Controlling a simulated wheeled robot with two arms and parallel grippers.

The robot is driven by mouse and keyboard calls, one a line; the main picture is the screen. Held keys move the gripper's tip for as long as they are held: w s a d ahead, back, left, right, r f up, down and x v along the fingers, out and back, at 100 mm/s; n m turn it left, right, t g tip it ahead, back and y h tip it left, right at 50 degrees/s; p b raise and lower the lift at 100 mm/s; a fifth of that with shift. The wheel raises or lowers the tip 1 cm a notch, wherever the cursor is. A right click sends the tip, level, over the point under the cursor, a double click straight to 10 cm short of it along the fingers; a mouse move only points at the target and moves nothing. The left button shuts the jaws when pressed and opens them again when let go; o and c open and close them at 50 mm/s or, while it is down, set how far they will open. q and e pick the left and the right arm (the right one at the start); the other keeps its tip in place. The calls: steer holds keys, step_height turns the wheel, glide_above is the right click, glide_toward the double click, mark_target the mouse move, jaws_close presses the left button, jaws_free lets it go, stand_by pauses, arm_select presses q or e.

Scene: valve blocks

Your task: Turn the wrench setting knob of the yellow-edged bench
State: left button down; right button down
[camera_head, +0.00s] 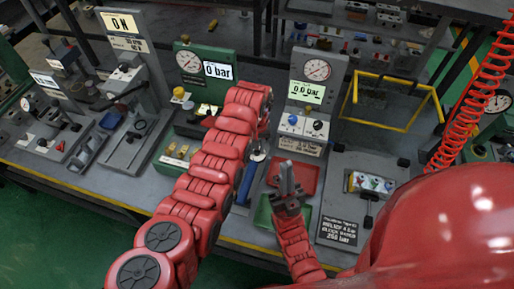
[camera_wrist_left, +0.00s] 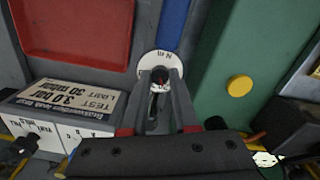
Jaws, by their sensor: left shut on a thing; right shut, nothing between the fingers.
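The wrench shows in the head view as a blue handle (camera_head: 246,184) lying on the yellow-edged bench (camera_head: 250,245). In the left wrist view, a white round dial marked "N m" (camera_wrist_left: 147,62) sits at the end of the blue handle (camera_wrist_left: 171,25). My left gripper (camera_wrist_left: 160,76) is shut on the dark setting knob (camera_wrist_left: 158,77) at the dial's centre. In the head view my left arm largely hides this grip. My right gripper (camera_head: 287,178) is shut and empty, pointing up above the green tray, right of the wrench.
A red tray (camera_head: 305,175) and a green tray (camera_head: 264,213) lie right of the wrench. A green gauge panel (camera_head: 187,48) stands left, a grey gauge panel (camera_head: 330,100) right. A yellow-framed bin (camera_head: 385,127) and red coiled hose (camera_head: 478,95) are farther right.

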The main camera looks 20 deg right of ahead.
arm_select(q)
steer(key=c, duration=0.7)
jaws_free()
steer(key=shift+r+b, duration=0.3)
steer(key=shift+r, duration=0.3)
step_height(320, 180, up, 3)
steer(key=shift+w+d+r+b, duration=0.1)
steer(key=shift+w+r+b, duration=0.05)
steer(key=shift+b, duration=0.55)
step_height(320, 180, up, 7)
steer(key=p, duration=0.3)
step_height(320, 180, up, 6)
steer(key=b, duration=0.1)
glide_above(256, 151)
steer(key=shift+d, duration=0.15)
